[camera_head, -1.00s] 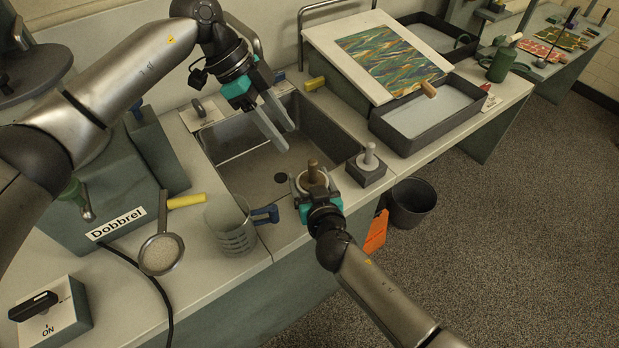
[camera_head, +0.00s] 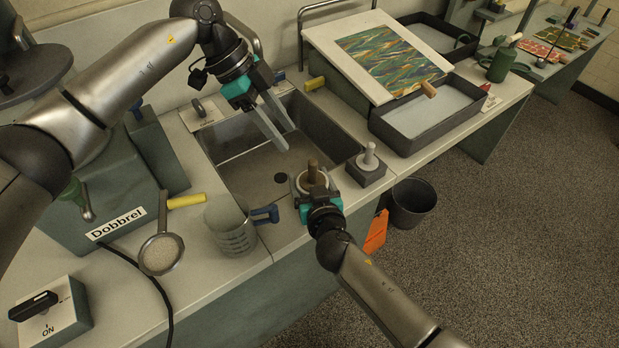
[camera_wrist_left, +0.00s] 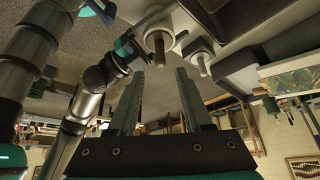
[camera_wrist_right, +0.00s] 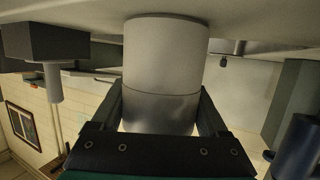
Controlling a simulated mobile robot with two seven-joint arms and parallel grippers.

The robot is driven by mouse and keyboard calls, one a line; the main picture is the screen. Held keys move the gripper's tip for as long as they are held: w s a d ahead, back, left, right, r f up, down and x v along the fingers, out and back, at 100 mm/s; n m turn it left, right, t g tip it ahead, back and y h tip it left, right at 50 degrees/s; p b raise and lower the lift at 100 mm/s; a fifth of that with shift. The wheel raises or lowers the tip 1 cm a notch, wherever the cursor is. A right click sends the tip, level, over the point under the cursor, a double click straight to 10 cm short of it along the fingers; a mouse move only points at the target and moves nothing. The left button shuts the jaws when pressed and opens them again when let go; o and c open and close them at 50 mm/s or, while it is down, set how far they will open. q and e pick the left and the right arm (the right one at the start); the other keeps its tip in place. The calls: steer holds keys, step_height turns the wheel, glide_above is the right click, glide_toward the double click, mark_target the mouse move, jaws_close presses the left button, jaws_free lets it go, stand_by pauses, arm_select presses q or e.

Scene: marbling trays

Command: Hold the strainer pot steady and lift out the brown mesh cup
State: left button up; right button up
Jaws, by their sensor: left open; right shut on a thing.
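The strainer pot is a pale grey cylinder (camera_wrist_right: 165,55) standing on the counter. Its round rim (camera_head: 301,182) shows in the head view, with the brown peg-like top of the mesh cup (camera_head: 313,168) upright in its middle. The cup's mesh body is hidden inside. My right gripper (camera_head: 318,192) is shut around the pot from the near side. My left gripper (camera_head: 287,140) is open and empty above the sink, up and left of the pot, apart from it. The pot (camera_wrist_left: 156,20) and brown top (camera_wrist_left: 159,47) also show in the left wrist view, beyond the open fingers.
A dark block with a pale peg (camera_head: 367,172) stands right of the pot. The sink (camera_head: 235,165) lies behind it. A bin (camera_head: 411,205) stands on the floor.

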arm_select(q)
steer(key=shift+o, duration=0.4)
steer(key=shift+o, duration=0.4)
steer(key=shift+d, duration=0.2)
steer(key=m+t+y, duration=0.1)
steer(key=m+y, duration=0.5)
steer(key=m, duration=0.1)
glide_toward(313, 161)
step_height(313, 161, down, 11)
jaws_close()
steer(key=shift+a, duration=0.1)
